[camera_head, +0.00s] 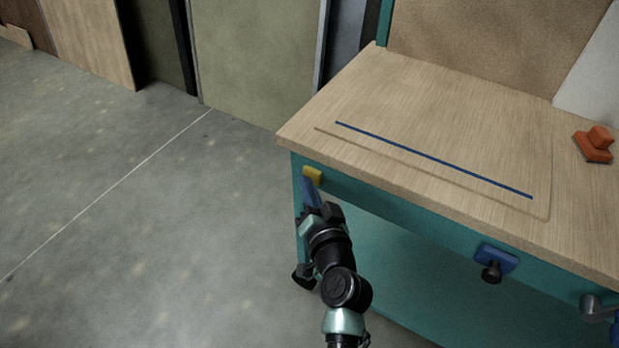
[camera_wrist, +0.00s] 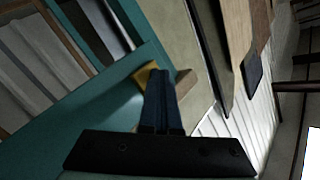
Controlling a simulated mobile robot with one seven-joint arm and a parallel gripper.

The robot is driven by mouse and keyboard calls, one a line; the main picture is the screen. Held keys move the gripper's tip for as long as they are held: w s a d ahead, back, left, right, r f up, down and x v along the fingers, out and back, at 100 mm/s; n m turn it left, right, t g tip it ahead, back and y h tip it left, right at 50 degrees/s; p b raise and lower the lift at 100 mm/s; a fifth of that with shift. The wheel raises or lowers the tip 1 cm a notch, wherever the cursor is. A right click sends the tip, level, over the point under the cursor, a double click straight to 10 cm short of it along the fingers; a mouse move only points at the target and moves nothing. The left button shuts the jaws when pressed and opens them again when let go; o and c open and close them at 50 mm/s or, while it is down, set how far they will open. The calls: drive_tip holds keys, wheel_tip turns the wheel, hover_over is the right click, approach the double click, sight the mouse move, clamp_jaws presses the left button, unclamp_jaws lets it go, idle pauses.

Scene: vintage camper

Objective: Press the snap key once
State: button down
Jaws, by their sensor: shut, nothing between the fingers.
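A small yellow block (camera_head: 313,175), which may be the snap key, sits on the teal front face of the workbench, just under the top near its left corner. My gripper (camera_head: 306,181) is right at it, its blue fingers pointing up toward the block. In the wrist view the closed fingers (camera_wrist: 159,72) are together with nothing between them. The yellow block (camera_wrist: 146,75) shows there just left of and behind the fingertips, partly hidden by them. I cannot tell whether the tips touch it.
The wooden worktop (camera_head: 430,110) carries a blue strip (camera_head: 435,160) and an orange-red object (camera_head: 594,146). A blue plate with a dark knob (camera_head: 492,271) and a grey handle (camera_head: 597,306) stick out of the front, further right. The floor (camera_head: 130,220) at left is clear.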

drive_tip(key=shift+s, duration=0.1)
idle(0.3)
drive_tip(key=shift+s+a+p, duration=0.35)
drive_tip(key=shift+s+a, duration=0.15)
drive_tip(key=shift+s, duration=0.15)
drive_tip(key=shift+s, duration=0.1)
drive_tip(key=s+a, duration=0.1)
drive_tip(key=s, duration=0.1)
drive_tip(key=s+a+p, duration=0.1)
drive_tip(key=a, duration=0.1)
drive_tip(key=shift+s+p, duration=0.3)
drive_tip(key=shift+s, duration=0.1)
idle(0.5)
